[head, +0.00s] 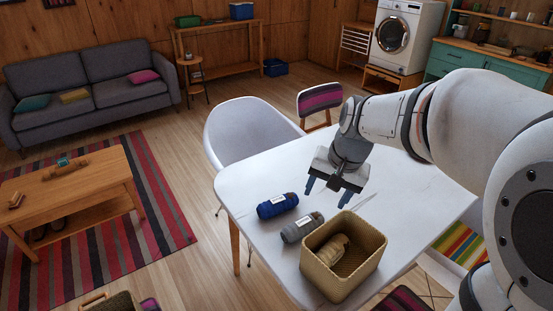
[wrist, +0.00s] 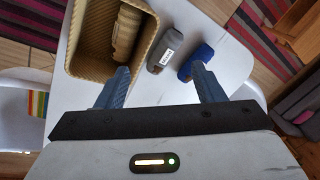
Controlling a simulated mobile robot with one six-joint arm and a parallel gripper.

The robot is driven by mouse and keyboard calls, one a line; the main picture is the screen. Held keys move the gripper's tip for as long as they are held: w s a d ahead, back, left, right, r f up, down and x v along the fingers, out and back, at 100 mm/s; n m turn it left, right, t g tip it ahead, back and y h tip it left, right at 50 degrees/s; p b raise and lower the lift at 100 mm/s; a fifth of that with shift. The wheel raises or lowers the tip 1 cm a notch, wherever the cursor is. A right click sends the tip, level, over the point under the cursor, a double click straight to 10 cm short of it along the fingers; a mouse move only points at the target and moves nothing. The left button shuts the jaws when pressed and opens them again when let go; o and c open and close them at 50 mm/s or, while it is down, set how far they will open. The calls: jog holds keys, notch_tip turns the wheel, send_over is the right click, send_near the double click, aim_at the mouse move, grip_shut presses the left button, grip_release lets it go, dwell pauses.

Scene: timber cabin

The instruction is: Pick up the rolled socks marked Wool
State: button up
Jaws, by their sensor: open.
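Blue rolled socks (head: 272,208) and grey rolled socks (head: 299,230) lie side by side on the white table (head: 400,185), each with a white label. Cream rolled socks (head: 328,251) lie inside a woven basket (head: 345,281). In the wrist view the grey socks (wrist: 157,60) lie between the basket (wrist: 82,42) and the blue socks (wrist: 199,56); the cream socks (wrist: 126,32) show inside. I cannot surely read which label says Wool. My gripper (head: 328,194) is open and empty, above the table behind the socks and basket; its fingers (wrist: 160,70) are apart in the wrist view.
A white chair (head: 243,130) stands at the table's far left edge, and a chair with a striped back (head: 320,98) stands behind it. The basket walls rise close beside the grey socks. The table's far side is clear.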

jog(key=w+a+f+m+y+b, duration=0.25)
jog(key=w+f, duration=0.45)
jog(key=w, duration=0.4)
jog(key=m+g+y+b, duration=0.1)
jog(key=m+b, duration=0.1)
jog(key=m, duration=0.3)
send_near(283, 199)
jog(key=x, duration=0.3)
jog(key=shift+f, duration=0.4)
jog(key=x, duration=0.7)
jog(key=shift+s+a+f, duration=0.1)
jog(key=shift+a, duration=0.15)
jog(key=shift+c, duration=0.5)
jog(key=c, duration=0.7)
